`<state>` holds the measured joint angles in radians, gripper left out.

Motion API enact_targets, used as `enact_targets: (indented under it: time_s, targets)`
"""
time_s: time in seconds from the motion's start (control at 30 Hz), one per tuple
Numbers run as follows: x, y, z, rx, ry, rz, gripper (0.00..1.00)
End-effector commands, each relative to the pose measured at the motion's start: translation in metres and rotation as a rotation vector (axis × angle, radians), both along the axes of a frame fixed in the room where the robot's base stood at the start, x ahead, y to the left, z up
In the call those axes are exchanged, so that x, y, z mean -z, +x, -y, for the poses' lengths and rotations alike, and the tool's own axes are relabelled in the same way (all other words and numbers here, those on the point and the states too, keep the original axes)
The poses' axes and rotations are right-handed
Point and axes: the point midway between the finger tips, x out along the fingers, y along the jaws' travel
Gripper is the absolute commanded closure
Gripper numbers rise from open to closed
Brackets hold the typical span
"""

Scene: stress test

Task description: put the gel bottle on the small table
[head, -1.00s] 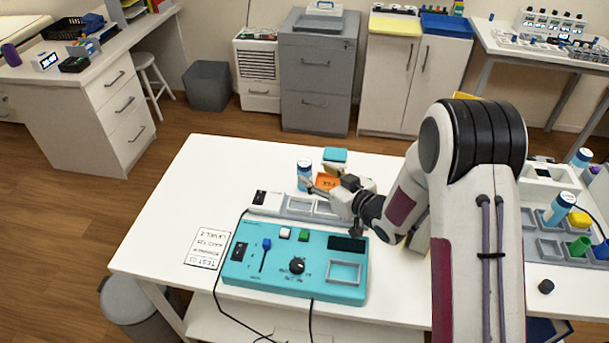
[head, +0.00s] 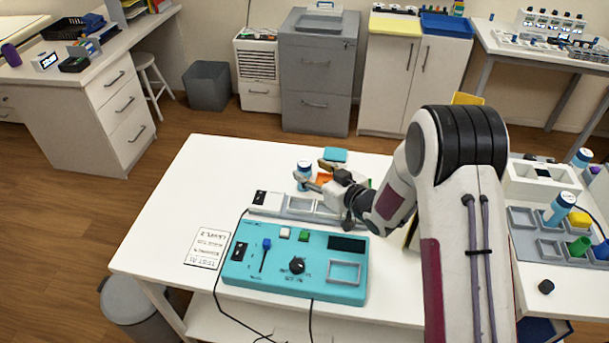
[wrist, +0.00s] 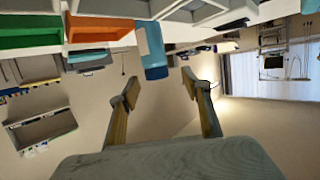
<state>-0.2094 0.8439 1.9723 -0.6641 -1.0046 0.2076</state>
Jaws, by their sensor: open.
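A blue bottle with a white band (head: 304,167) stands upright near the far edge of the white table (head: 180,235). I take it for the gel bottle, though its label is too small to read. My gripper (head: 309,170) is open and level beside it, its fingers pointing left toward it. In the wrist view the bottle (wrist: 152,52) shows just ahead of the open fingertips (wrist: 160,76), roughly between them. Contact cannot be told. Which surface is the small table is unclear.
A teal control box (head: 310,262) and a grey-white tray unit (head: 300,208) lie in front of the bottle. An orange bin (head: 323,178) and a teal item (head: 335,155) are close behind my gripper. A right-hand table holds a rack (head: 548,248) with another blue bottle (head: 559,209).

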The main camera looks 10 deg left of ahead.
Motion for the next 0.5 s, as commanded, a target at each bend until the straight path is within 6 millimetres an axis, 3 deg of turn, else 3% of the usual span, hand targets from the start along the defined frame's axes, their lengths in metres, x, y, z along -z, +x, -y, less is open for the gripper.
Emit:
enact_targets:
  time_s: [0.5]
  targets:
    - [0.008,0.033,-0.025,-0.001,0.0,-0.001,0.52]
